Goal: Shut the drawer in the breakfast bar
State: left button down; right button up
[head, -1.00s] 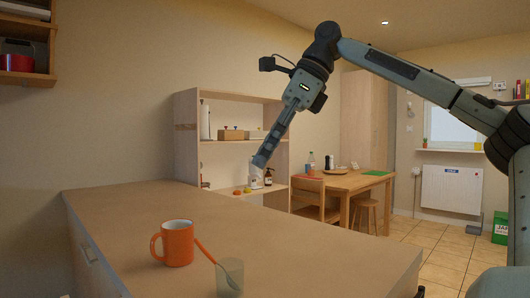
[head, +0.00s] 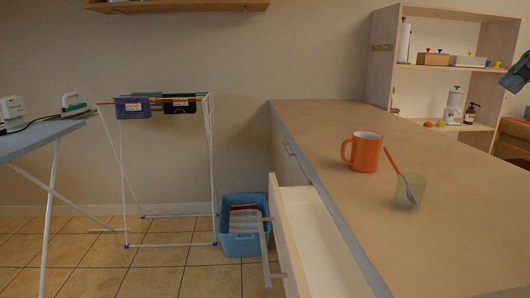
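The breakfast bar (head: 440,225) fills the right half of the head view. Its drawer (head: 322,250) stands open, pulled out to the left from under the worktop. The inside that shows is pale and looks empty; its near end is cut off by the bottom edge. The drawer's front panel (head: 281,238) faces left and carries a long bar handle (head: 265,252). My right gripper (head: 517,75) is only partly in view at the right edge, above the worktop and far from the drawer. Its fingertips are too cut off to judge. My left gripper is out of view.
A blue basket (head: 241,226) stands on the floor just left of the drawer. A drying rack (head: 165,170) and an ironing board (head: 40,138) stand further left, with bare floor between.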

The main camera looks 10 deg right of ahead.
aim_at(316, 260)
jog(key=k, duration=1.25)
